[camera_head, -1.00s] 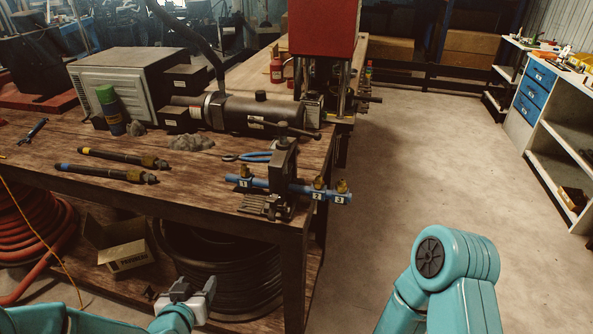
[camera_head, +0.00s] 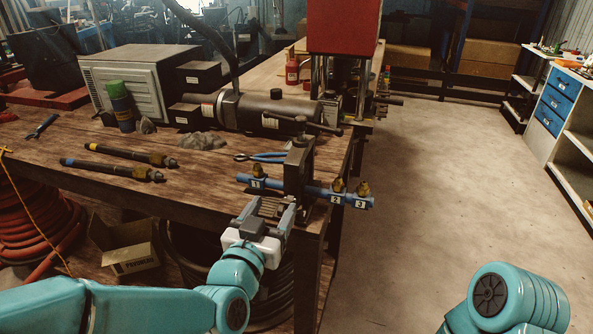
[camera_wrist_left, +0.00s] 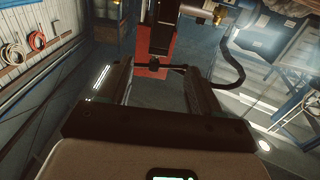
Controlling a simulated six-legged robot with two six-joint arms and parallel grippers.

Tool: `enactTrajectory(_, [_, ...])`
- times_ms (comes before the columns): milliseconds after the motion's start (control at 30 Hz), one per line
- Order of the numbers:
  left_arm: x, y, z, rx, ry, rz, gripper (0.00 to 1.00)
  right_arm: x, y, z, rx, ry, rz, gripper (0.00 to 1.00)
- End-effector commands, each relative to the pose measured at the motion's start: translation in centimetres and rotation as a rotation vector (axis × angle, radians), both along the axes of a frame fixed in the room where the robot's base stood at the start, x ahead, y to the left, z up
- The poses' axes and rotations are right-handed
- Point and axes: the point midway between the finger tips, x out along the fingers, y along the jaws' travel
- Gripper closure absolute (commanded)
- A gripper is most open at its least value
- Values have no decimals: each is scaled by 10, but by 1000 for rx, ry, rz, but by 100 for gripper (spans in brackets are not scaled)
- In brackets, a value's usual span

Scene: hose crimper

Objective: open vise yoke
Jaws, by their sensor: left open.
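The vise (camera_head: 298,170) is a dark upright yoke at the front right corner of the bench, around a blue pipe (camera_head: 322,192) with brass fittings and number labels 1, 2 and 3. My left gripper (camera_head: 268,210) is open and empty, with its fingers just in front of and below the yoke, at the vise base. In the left wrist view, a dark upright block (camera_wrist_left: 155,38), apparently the yoke, stands beyond the open fingers (camera_wrist_left: 162,88). Whether the fingers touch the vise I cannot tell. Only a teal link of my right arm shows; its gripper is out of view.
Blue-handled pliers (camera_head: 262,156) lie behind the vise. Two dark hoses (camera_head: 115,165) lie on the bench to the left. A black cylindrical machine (camera_head: 260,110) stands behind. An open carton (camera_head: 125,245) sits on the lower shelf. The floor to the right is clear.

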Motion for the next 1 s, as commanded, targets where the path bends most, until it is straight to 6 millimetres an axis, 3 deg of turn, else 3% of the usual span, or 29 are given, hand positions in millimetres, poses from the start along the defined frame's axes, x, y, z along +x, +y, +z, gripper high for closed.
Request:
enactTrajectory(400, [96,-30,2,1,4,-1,36,0,0,30,0,-1,0,49])
enactTrajectory(533, [120,-38,1,0,3,-3,36,0,0,37,0,-1,0,49])
enactTrajectory(733, [140,-44,1,1,2,-4,36,0,0,41,0,-1,0,49])
enactTrajectory(1000, [143,-45,0,1,3,-4,36,0,0,41,0,-1,0,49])
